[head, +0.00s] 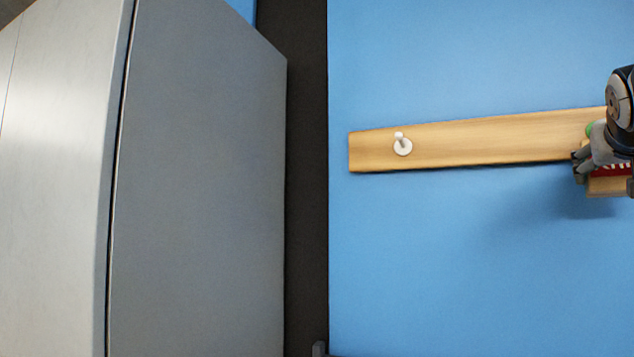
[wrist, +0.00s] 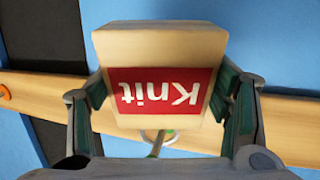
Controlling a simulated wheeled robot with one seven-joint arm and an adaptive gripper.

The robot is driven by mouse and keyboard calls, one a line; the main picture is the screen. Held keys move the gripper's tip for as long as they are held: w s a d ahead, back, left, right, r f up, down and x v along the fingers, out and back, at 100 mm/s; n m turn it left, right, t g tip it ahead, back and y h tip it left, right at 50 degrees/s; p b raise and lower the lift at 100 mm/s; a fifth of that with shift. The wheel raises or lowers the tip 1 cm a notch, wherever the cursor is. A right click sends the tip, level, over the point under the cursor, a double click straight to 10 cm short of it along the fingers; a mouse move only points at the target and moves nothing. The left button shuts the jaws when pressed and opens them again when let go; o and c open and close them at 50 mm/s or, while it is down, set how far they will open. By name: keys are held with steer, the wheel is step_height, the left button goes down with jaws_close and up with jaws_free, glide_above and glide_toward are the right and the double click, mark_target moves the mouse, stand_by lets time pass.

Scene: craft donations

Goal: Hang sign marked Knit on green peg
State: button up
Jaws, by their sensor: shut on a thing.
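The sign marked Knit (wrist: 157,40) is a pale wooden block with a red label and white lettering, upside down in the wrist view. My gripper (wrist: 160,112) is shut on it, with one finger on each side. In the head view the sign (head: 607,187) is cut off by the right edge, and my gripper (head: 583,165) partly covers it. A green peg (head: 590,129) shows just above the gripper on the wooden rail. In the wrist view a bit of green and a pale ring show below the sign; whether the sign is on the peg I cannot tell.
The wooden rail (head: 480,137) runs across the blue wall (head: 470,270). A white peg (head: 402,145) stands at its left part. An orange peg (wrist: 4,93) shows at the wrist view's left edge. A large grey cabinet (head: 200,180) fills the head view's left side.

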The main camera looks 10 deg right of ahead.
steer(key=o, duration=1.2)
steer(key=shift+c, duration=0.2)
steer(key=v, duration=1.2)
steer(key=s+a+f+n+g+y, duration=0.1)
steer(key=a+f+n+y, duration=0.3)
steer(key=a+f, duration=0.9)
steer(key=a+f+n+g+y, duration=0.25)
steer(key=a+f+y, duration=0.45)
steer(key=f, duration=1)
steer(key=s+a+f+n+g, duration=0.2)
steer(key=s+a+f+n, duration=0.1)
steer(key=s+a+f, duration=0.4)
step_height(320, 180, down, 4)
steer(key=shift+s+a+r, duration=0.1)
steer(key=shift+s+a, duration=0.2)
steer(key=shift+a, duration=0.65)
